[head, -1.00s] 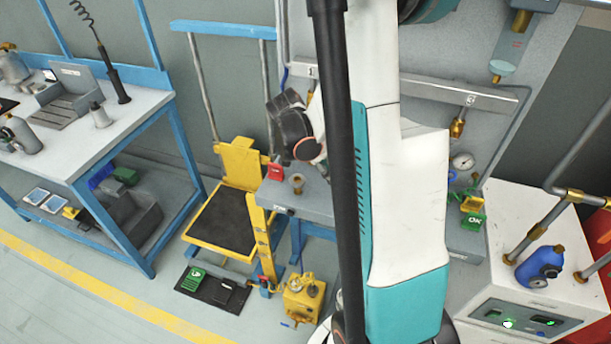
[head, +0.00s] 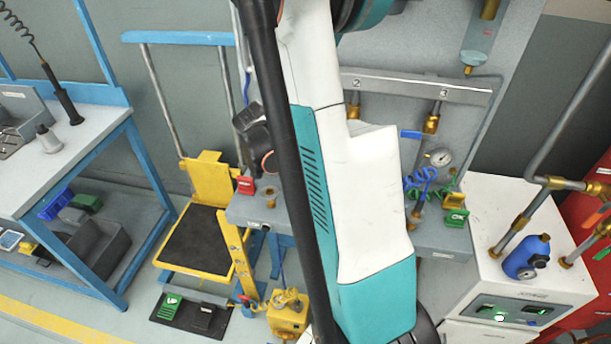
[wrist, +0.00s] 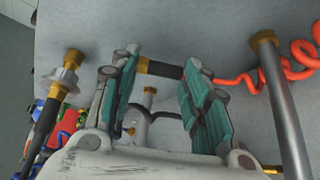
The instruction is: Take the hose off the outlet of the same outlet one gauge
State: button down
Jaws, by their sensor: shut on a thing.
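In the wrist view my gripper (wrist: 162,70) has its two teal fingers on either side of a black sleeve (wrist: 165,70) with a brass collar, and is shut on it. An orange coiled hose (wrist: 232,80) runs from the sleeve's right end, partly behind the right finger. A round pressure gauge (head: 440,157) stands at the bench's right in the head view. Brass outlets marked 2 (head: 353,109) and 3 (head: 432,124) hang from the rail. No outlet marked 1 shows. The gripper and its hold are hidden behind my arm in the head view.
A grey pipe (wrist: 280,100) stands close right of the gripper, and a brass-ended fitting (wrist: 70,68) lies left. A blue coiled hose (head: 420,180) is beside the gauge. A yellow cart (head: 208,240) and white cabinet (head: 480,215) flank the bench.

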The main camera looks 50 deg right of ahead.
jog(key=shift+f, duration=0.5)
jog(key=c, duration=0.8)
grip_release()
jog(key=v, duration=1.2)
